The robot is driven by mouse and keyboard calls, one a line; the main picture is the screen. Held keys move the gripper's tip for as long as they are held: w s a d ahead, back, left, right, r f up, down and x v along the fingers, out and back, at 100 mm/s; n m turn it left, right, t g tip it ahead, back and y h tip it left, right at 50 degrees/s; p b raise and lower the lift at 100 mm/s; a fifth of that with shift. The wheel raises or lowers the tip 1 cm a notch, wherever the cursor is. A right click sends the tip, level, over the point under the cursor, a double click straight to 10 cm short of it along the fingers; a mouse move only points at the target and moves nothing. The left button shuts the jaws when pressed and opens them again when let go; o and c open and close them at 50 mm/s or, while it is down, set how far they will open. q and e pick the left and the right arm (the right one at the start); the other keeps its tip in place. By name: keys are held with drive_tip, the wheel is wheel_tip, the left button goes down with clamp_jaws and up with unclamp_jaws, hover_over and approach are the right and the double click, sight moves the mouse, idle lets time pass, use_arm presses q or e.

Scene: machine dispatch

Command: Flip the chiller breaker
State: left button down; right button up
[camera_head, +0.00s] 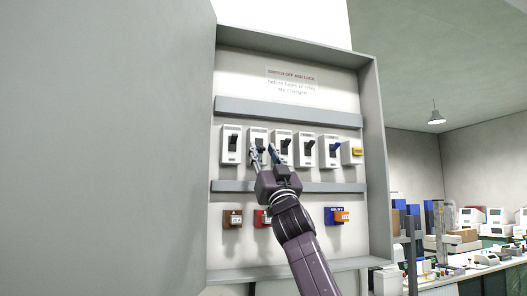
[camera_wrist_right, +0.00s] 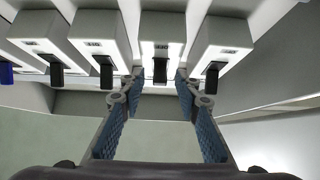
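A row of white breakers with dark toggles is mounted in the open grey cabinet (camera_head: 290,270). The breakers include a first (camera_head: 231,133), second (camera_head: 257,134), third (camera_head: 281,135), fourth (camera_head: 304,138) and a fifth with a blue toggle (camera_head: 334,149). Their labels are too small to read, so I cannot tell which is the chiller breaker. My right gripper (camera_head: 264,153) is in front of the second breaker. In the right wrist view, the open fingers (camera_wrist_right: 158,90) stand on either side of its black toggle (camera_wrist_right: 160,70), with gaps on both sides. My left gripper is out of view.
Brown (camera_head: 232,218), red (camera_head: 261,219) and blue-orange (camera_head: 338,215) items hang below. The grey cabinet door (camera_head: 105,150) stands open at left. A cluttered bench (camera_head: 480,263) is at far right.

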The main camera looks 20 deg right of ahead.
drive_tip(key=shift+w, duration=0.1)
drive_tip(key=shift+c, duration=1.2)
clamp_jaws()
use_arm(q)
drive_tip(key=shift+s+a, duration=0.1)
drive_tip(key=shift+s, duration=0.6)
